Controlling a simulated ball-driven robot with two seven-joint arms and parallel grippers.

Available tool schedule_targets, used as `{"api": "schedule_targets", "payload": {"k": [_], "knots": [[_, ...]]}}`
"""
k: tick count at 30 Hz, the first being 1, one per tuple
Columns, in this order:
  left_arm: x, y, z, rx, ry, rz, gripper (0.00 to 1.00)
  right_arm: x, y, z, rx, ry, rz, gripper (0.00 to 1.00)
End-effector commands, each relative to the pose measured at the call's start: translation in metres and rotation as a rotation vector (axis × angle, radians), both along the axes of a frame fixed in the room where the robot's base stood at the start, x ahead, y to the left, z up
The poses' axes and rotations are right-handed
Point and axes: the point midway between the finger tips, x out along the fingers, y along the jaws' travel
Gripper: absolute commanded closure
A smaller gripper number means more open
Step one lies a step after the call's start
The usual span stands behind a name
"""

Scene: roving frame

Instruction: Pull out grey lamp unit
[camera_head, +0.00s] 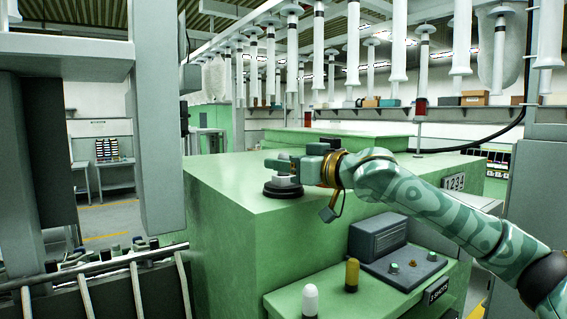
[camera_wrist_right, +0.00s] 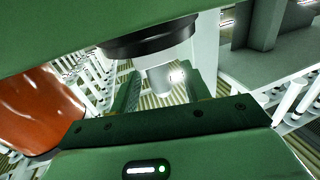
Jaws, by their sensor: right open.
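The grey lamp unit (camera_head: 287,180) looks like a small pale grey block on a round black base (camera_head: 283,191), on top of the green cabinet near its front edge. My right gripper (camera_head: 283,165) reaches in from the right and is at the lamp unit, partly covering it. In the right wrist view, the pale unit (camera_wrist_right: 160,78) and its dark ring (camera_wrist_right: 150,40) show beyond and between the open fingers (camera_wrist_right: 163,90). I cannot tell whether the fingers touch it. My left gripper is not in view.
The green cabinet (camera_head: 225,240) has a lower ledge with a grey control box (camera_head: 378,237), a yellow knob (camera_head: 352,275) and a white knob (camera_head: 310,300). A grey post (camera_head: 158,120) stands at left. White tubes hang above. The cabinet top behind the gripper is mostly clear.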

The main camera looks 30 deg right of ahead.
Motion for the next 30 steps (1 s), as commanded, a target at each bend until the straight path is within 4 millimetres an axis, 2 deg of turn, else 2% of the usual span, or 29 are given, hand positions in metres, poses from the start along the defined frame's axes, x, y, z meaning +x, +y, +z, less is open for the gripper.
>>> {"api": "schedule_targets", "payload": {"k": [8,13,23,26,30], "knots": [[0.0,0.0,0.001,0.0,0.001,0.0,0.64,0.005,0.002,-0.001,0.0,0.001,-0.001,0.53],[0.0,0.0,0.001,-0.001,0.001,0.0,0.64,0.005,0.002,-0.001,0.0,0.001,-0.001,1.0],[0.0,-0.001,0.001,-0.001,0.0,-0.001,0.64,0.005,0.002,0.001,0.0,0.0,-0.001,1.0],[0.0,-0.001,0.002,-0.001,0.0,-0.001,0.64,0.005,0.002,0.006,0.001,-0.002,-0.001,1.0],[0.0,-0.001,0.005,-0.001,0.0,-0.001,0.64,0.005,0.002,0.024,0.001,-0.004,-0.001,1.0]]}}
